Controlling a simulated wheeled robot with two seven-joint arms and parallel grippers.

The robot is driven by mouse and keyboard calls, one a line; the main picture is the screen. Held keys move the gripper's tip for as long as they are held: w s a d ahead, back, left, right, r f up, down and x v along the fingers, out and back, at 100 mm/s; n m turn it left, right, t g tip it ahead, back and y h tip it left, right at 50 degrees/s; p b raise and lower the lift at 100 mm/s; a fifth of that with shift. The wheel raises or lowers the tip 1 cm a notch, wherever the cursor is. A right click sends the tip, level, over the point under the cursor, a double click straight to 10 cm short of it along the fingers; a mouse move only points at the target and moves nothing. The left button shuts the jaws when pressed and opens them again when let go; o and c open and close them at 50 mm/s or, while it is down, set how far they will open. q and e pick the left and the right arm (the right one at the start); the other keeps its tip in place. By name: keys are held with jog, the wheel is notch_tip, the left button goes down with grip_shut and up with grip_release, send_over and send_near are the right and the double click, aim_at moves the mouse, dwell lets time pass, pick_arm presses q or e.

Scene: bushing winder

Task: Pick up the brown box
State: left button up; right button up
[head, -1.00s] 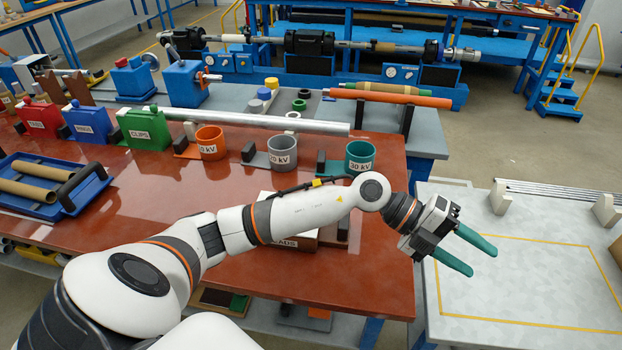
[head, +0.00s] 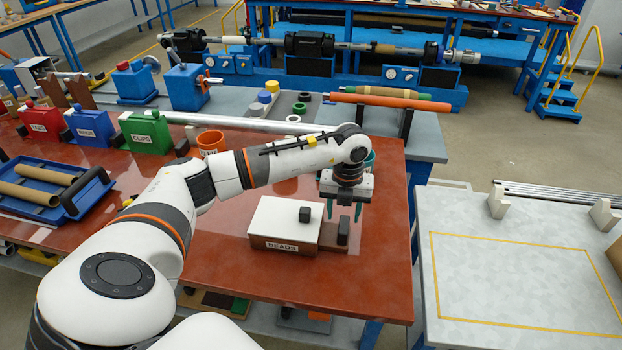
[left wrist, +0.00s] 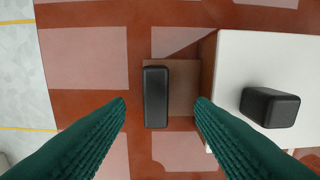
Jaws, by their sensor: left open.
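The brown box (head: 257,242), labelled BEADS, sits on the red-brown tabletop. It has a white lid (head: 272,217) with a black knob (head: 305,214). A black upright handle (head: 343,232) stands on a brown tab at its right side. My left gripper (head: 345,211) points down above this handle, open and empty. In the left wrist view, the handle (left wrist: 155,97) lies between the two green fingers, apart from both. The white lid (left wrist: 262,62) shows at the right there, partly behind a finger. My right gripper is not in view.
Red (head: 40,123), blue (head: 88,126) and green (head: 146,132) boxes stand at the table's back left. A blue tray (head: 100,196) with brown tubes is at the left. An orange cup (head: 210,142) stands behind my arm. A grey table (head: 520,275) with a yellow outline is at the right.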

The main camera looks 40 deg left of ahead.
aim_at(344, 224)
pick_arm(q)
jog(key=shift+d+f+p, duration=0.15)
jog(key=shift+f+p, duration=0.3)
jog(key=shift+f, duration=0.2)
notch_tip(344, 224, down, 4)
jog(key=shift+w+f+p, duration=0.1)
jog(key=shift+w+p, duration=0.05)
jog(key=shift+p, duration=0.45)
grip_shut()
